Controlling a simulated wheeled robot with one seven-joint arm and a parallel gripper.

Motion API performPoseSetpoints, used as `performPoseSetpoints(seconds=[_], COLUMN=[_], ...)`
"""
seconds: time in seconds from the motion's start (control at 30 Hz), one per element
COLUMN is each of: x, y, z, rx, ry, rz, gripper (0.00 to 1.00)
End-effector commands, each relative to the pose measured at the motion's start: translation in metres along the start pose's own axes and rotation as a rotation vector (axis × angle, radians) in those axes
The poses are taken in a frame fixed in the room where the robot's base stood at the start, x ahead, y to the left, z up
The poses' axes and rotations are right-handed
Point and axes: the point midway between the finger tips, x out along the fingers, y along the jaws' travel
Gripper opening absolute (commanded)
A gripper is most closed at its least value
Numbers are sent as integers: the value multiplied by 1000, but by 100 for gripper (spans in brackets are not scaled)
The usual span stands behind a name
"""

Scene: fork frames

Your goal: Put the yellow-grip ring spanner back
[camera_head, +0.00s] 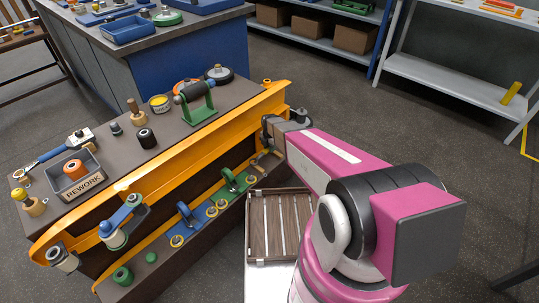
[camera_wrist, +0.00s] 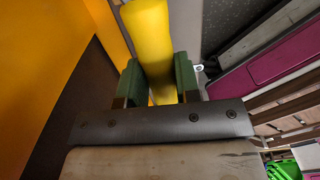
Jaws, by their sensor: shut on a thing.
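The yellow grip (camera_wrist: 150,40) of the spanner runs up through the middle of the wrist view. My gripper (camera_wrist: 157,78) is shut on it, with one green finger pad on each side. The spanner's ring end cannot be made out in the wrist view. In the head view my gripper (camera_head: 268,132) is at the right end of the brown workbench, close to the orange rail (camera_head: 180,160). The held spanner cannot be made out clearly there.
Blue and green pieces (camera_head: 187,218) with yellow rings line the bench's lower ledge. A grey REWORK bin (camera_head: 83,188), a green-stand roller (camera_head: 198,105) and small parts stand on top. A slatted wooden tray (camera_head: 280,225) lies beside my arm. Open floor lies to the right.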

Motion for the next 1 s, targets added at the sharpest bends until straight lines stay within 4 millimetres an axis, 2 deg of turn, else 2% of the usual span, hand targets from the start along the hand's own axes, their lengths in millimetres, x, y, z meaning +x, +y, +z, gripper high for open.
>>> performPoseSetpoints(seconds=[0.07,0.27,0.5,0.97,1.0], x=[10,20,50,56,56], y=[0,0,0,0,0], z=[0,0,0,0,0], rx=[0,0,0,0,0], ry=[0,1,1,0,0], rz=[-1,-1,-1,0,0], gripper=[0,0,0,0,37])
